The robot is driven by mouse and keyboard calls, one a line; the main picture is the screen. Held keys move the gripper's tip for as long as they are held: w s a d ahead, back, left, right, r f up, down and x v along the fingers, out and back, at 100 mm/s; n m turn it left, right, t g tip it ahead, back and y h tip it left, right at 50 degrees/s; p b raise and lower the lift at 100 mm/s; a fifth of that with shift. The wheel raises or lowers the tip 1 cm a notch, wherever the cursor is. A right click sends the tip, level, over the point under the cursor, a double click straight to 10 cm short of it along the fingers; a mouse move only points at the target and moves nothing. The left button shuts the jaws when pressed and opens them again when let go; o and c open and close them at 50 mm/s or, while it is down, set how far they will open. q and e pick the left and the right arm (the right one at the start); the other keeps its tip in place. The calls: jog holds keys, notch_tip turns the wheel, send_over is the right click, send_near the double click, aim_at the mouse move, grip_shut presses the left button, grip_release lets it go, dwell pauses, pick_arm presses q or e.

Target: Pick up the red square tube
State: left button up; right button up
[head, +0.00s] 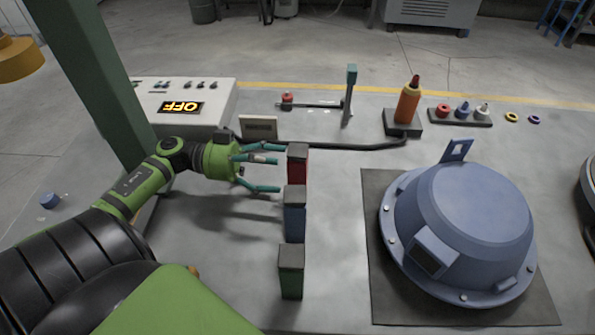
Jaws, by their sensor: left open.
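The red square tube (298,172) stands upright on the grey table, the farthest of three dark-capped square tubes in a row. My left gripper (277,174) comes in from the left with its teal fingers spread open. Its fingertips are close to the left side of the red tube, with nothing between them. I cannot tell whether the upper fingertip touches the tube. The lower part of the red tube is hidden behind the blue square tube (295,219). The right gripper does not show.
A green square tube (291,280) stands nearest. A large blue-grey hood (470,220) sits on a dark mat (380,290) at right. A control box (205,90) reading OFF, a small sign (258,128) and an orange bottle (408,104) stand behind.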

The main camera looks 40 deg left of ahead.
aim_at(297, 165)
pick_arm(q)
jog(key=x, duration=0.1)
jog(key=p+x, duration=0.1)
jog(key=x, duration=0.2)
jog(key=shift+w+d+r, duration=0.25)
jog(key=shift+w+r, duration=0.05)
jog(key=shift+r, duration=0.05)
jog(key=shift+w+d+f, duration=0.15)
jog(key=shift+c, duration=1.3)
jog(key=c, duration=1.3)
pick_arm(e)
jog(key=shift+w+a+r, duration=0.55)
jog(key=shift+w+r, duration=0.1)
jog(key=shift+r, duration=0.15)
